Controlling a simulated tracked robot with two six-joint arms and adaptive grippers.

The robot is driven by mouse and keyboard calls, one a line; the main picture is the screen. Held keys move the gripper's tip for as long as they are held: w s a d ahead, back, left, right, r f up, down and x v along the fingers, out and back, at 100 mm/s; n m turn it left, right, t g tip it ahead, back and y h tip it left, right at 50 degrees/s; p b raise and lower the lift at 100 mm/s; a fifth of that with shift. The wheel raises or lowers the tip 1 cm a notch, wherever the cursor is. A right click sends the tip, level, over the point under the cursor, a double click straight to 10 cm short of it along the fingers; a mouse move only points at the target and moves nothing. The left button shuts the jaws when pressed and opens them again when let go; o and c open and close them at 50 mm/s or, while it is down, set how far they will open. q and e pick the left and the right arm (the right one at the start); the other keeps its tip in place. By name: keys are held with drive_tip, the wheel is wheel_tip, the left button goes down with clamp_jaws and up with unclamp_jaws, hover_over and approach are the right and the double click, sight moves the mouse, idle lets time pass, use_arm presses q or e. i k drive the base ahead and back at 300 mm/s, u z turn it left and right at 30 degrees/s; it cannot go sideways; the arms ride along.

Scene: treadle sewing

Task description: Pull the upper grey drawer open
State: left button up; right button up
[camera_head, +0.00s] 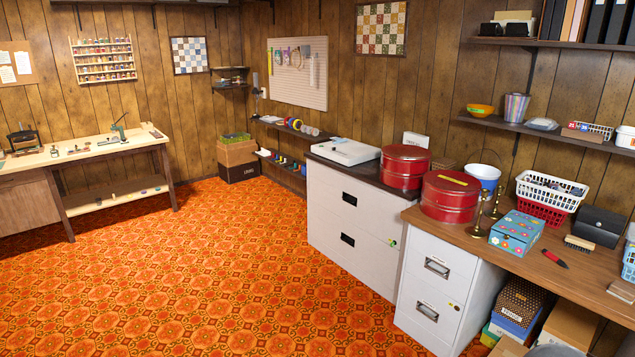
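Two pale grey cabinets each have two shut drawers. I cannot tell from the picture alone which cabinet is meant. Neither of my grippers is in view.
The orange patterned carpet (215,270) is clear before both cabinets. Red round tins (405,166), a flowered box (516,232) and brass candlesticks (479,215) stand above them. Boxes (522,302) fill the space right of the narrower cabinet. A workbench (92,148) is far left.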

sight(377, 213)
drive_tip(key=z, duration=0.05)
drive_tip(key=i, duration=3.95)
